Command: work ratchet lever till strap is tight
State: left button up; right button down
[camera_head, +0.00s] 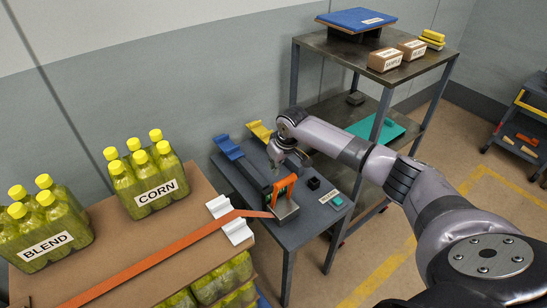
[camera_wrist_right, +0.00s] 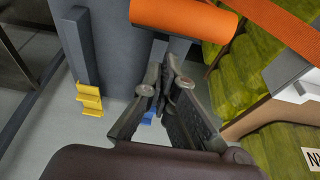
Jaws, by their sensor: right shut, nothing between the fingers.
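The orange strap (camera_head: 150,262) runs across the cardboard-coloured load top, over a white edge protector (camera_head: 230,219), to the ratchet (camera_head: 286,209) on the grey side table. The ratchet's orange lever (camera_head: 284,187) stands raised above its metal body. My right gripper (camera_head: 279,163) is above and slightly left of the lever. In the right wrist view, the fingers (camera_wrist_right: 167,68) are shut and empty. The lever's orange grip (camera_wrist_right: 185,17) lies beyond the fingertips, and the strap (camera_wrist_right: 290,22) shows at top right. Contact with the lever cannot be told. My left gripper is out of view.
Green bottle packs marked CORN (camera_head: 150,180) and BLEND (camera_head: 42,222) stand on the load. A metal shelf (camera_head: 372,62) stands behind my right arm.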

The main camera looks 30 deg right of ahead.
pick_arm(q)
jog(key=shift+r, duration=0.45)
pick_arm(e)
jog(key=shift+s, duration=1.05)
pick_arm(q)
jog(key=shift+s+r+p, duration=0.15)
jog(key=shift+p, duration=0.25)
pick_arm(e)
jog(key=shift+s+d, duration=0.1)
jog(key=shift+s, duration=0.1)
